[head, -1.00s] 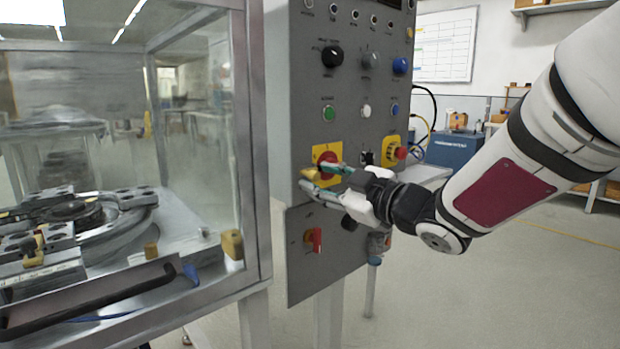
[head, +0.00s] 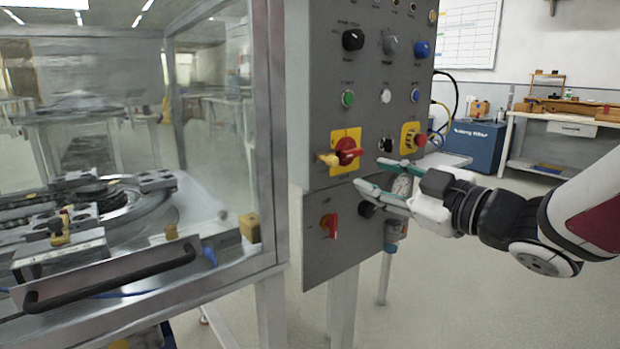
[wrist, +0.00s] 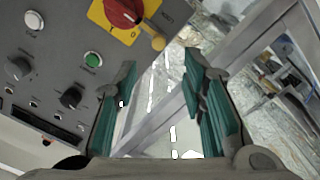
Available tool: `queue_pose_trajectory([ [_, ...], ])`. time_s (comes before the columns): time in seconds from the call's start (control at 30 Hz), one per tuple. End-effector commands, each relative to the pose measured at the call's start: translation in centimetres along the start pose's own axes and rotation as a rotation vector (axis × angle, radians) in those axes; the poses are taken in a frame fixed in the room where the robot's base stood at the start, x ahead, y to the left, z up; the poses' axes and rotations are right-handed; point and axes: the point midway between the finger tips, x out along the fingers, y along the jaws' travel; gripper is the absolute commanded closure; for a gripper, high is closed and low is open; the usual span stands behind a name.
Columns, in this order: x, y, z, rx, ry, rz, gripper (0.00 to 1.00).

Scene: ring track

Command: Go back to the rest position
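My gripper (head: 377,176) is in front of the grey control panel (head: 300,245). Its two teal-lined fingers are apart with nothing between them. In the wrist view the fingers (wrist: 160,90) are also spread and empty. The red rotary switch (head: 347,151) on its yellow plate is to the left of my fingertips and apart from them. A yellow knob or tag (head: 328,159) sits at the switch's left side. The red switch also shows at the top of the wrist view (wrist: 122,12).
A glazed machine enclosure (head: 265,130) with a black handle (head: 110,278) stands at the left. The panel also has a lower red switch (head: 330,226) and a red button (head: 419,140). A blue cabinet (head: 478,145) and workbench (head: 560,122) stand behind. The floor at the lower right is clear.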

Motion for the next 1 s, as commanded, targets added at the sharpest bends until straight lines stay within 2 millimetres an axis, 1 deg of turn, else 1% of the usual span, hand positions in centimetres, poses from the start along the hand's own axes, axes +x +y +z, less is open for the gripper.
queue_pose_trajectory([
  [0.07,0.0,0.4,0.4,0.0,-0.043,0.024,0.62],
  [0.17,-0.5,1.5,1.6,0.011,-0.155,0.081,0.62],
  [0.27,-1.7,2.6,3.3,0.044,-0.306,0.155,0.62],
  [0.37,-3.7,3.1,5.1,0.1,-0.461,0.222,0.62],
  [0.4,-4.6,3.1,5.7,0.127,-0.521,0.246,0.62],
  [0.47,-6.2,2.9,6.6,0.173,-0.611,0.276,0.62],
  [0.53,-8.2,2.2,7.5,0.233,-0.714,0.304,0.62],
  [0.67,-12.2,-0.1,8.6,0.362,-0.899,0.33,0.62],
  [0.7,-13.4,-1.1,8.8,0.405,-0.954,0.331,0.62],
  [0.77,-15.3,-2.9,8.9,0.471,-1.036,0.324,0.62],
  [0.8,-16.6,-4.2,8.9,0.517,-1.09,0.315,0.62],
  [0.87,-18.5,-6.4,8.7,0.585,-1.169,0.292,0.62],
  [0.9,-19.8,-7.8,8.4,0.631,-1.221,0.272,0.62],
  [1.0,-22.5,-11.4,7.4,0.731,-1.333,0.213,0.62],
])
